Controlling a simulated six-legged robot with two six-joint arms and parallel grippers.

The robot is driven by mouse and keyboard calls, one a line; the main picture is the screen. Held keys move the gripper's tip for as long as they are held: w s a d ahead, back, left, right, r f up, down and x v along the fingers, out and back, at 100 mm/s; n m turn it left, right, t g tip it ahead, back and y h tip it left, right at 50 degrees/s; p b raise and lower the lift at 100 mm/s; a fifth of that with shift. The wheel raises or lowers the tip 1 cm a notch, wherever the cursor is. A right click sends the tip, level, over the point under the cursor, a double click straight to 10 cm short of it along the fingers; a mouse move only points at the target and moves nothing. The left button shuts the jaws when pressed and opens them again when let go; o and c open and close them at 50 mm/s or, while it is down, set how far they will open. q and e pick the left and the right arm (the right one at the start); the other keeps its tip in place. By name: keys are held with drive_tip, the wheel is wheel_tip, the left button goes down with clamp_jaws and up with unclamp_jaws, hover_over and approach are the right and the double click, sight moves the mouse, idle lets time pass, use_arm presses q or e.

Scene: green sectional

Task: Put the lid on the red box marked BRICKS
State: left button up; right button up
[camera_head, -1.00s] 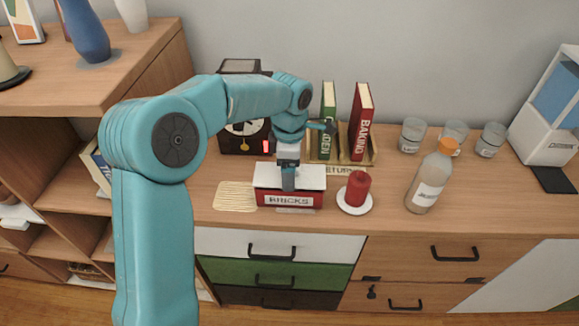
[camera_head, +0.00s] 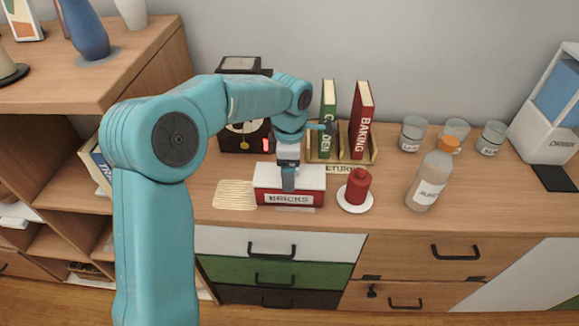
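The red box marked BRICKS (camera_head: 312,199) stands on the wooden cabinet top, its label facing me. A white lid (camera_head: 310,176) lies over its top and looks level; whether it is fully seated is too small to tell. My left gripper (camera_head: 288,186) points down at the middle of the lid, its fingers at or very near the lid's surface. The fingers look close together, but I cannot see whether they grip anything. My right gripper is not in view.
A red candle-like object (camera_head: 357,188) on a white dish (camera_head: 355,207) stands just right of the box. A ribbed mat (camera_head: 234,195) lies to its left. Behind are a black clock (camera_head: 235,132) and a book rack (camera_head: 368,157). A bottle (camera_head: 428,183) stands farther right.

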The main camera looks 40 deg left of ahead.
use_arm(q)
drive_tip(key=shift+f, duration=0.2)
idle(0.5)
drive_tip(key=o, duration=0.9)
drive_tip(key=shift+c, duration=0.2)
drive_tip(key=shift+r, duration=0.1)
drive_tip(key=shift+r+p, duration=2.65)
drive_tip(key=shift+r, duration=0.85)
